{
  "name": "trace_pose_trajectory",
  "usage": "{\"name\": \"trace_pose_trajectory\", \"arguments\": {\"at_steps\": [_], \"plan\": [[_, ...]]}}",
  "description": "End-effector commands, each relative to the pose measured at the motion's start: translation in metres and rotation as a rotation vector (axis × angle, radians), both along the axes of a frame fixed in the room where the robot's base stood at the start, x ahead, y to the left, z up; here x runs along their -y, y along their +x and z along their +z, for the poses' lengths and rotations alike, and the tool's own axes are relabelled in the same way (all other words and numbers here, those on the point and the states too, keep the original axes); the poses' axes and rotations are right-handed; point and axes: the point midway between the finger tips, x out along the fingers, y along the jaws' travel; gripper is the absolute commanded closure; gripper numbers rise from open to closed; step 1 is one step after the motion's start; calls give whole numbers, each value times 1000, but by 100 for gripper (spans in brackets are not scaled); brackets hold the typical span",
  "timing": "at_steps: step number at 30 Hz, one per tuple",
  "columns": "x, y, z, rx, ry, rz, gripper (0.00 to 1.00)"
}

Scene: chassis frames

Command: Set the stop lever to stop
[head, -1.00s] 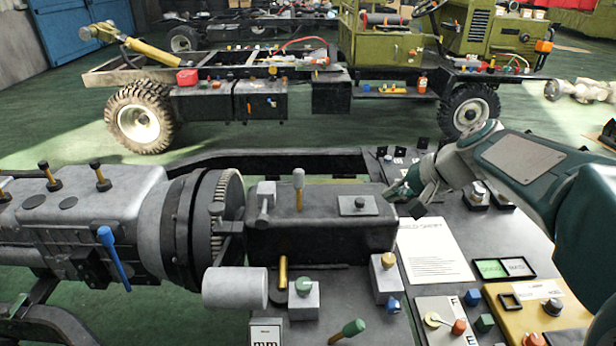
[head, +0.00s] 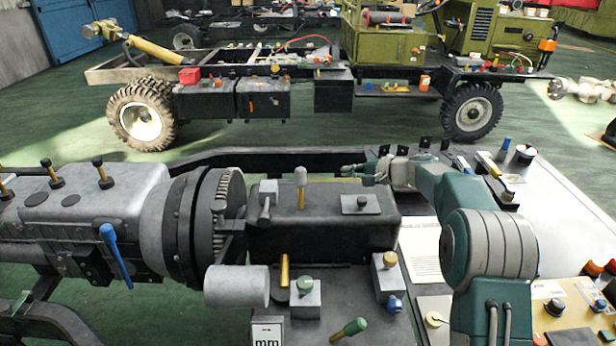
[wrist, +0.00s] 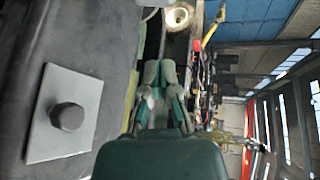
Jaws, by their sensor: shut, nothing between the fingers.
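No readable label in view tells me which lever is the stop lever. A short lever with a pale knob (head: 300,187) stands upright on the black box (head: 340,234). A grey lever (head: 265,199) sits at the box's left end. A blue-handled lever (head: 115,256) hangs on the grey gear housing, and a green-handled lever (head: 350,328) leans at the bottom. My gripper (head: 355,173) is shut and empty, pointing left by the box's far right edge, to the right of the pale-knobbed lever. In the wrist view its fingers (wrist: 160,75) are together and touch no lever.
A square plate with a dark knob (head: 361,203) is on the box top, near my gripper; it also shows in the wrist view (wrist: 67,115). A bench panel (head: 560,215) with buttons and switches lies right. An olive chassis (head: 330,95) stands behind across green floor.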

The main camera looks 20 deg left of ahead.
Motion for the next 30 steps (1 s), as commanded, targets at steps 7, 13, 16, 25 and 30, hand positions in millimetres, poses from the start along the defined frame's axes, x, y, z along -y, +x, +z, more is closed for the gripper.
{"name": "trace_pose_trajectory", "arguments": {"at_steps": [7,13,16,25,30], "plan": [[-18,26,-36,-38,121,-19,100],[-23,32,-44,-46,160,-25,100],[-23,32,-45,-46,161,-25,100],[-28,33,-45,-46,160,-24,100],[-53,37,-50,-45,159,-22,100]]}}
